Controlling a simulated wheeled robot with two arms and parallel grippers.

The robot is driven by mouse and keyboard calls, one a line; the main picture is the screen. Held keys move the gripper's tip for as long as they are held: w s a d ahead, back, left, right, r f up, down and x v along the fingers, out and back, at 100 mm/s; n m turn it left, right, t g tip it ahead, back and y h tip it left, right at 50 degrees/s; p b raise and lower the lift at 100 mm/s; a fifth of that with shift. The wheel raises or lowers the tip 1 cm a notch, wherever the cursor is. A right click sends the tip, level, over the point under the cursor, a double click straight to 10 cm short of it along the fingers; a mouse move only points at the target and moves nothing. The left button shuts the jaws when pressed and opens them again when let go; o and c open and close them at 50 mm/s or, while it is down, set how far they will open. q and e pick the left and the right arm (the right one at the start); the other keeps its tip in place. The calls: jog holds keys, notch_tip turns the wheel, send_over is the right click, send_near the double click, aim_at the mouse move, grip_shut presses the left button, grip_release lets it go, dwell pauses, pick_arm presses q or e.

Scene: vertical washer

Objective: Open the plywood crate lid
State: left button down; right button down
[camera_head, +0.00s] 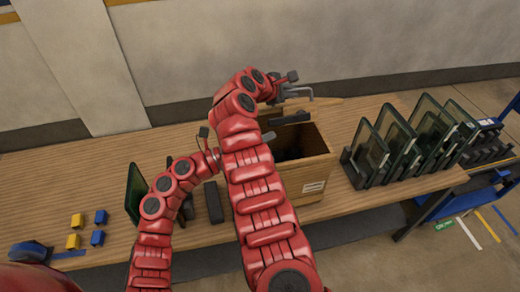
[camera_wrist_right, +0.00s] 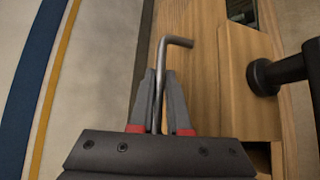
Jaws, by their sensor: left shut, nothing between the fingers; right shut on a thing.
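The plywood crate (camera_head: 312,172) stands on the table with its top open and a dark interior showing. My left gripper (camera_head: 268,137) is shut and empty near the crate opening, mostly hidden behind my right arm.
Racks of dark glass panels (camera_head: 395,140) stand on the table right of the crate. Yellow and blue blocks (camera_head: 76,220) lie at the left, near a blue tool (camera_head: 30,251). A dark block (camera_head: 214,202) lies left of my right arm. The table's back left (camera_head: 70,165) is clear.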

pick_arm(q)
jog(key=shift+w+r, duration=0.2)
jog(key=shift+r, duration=0.1)
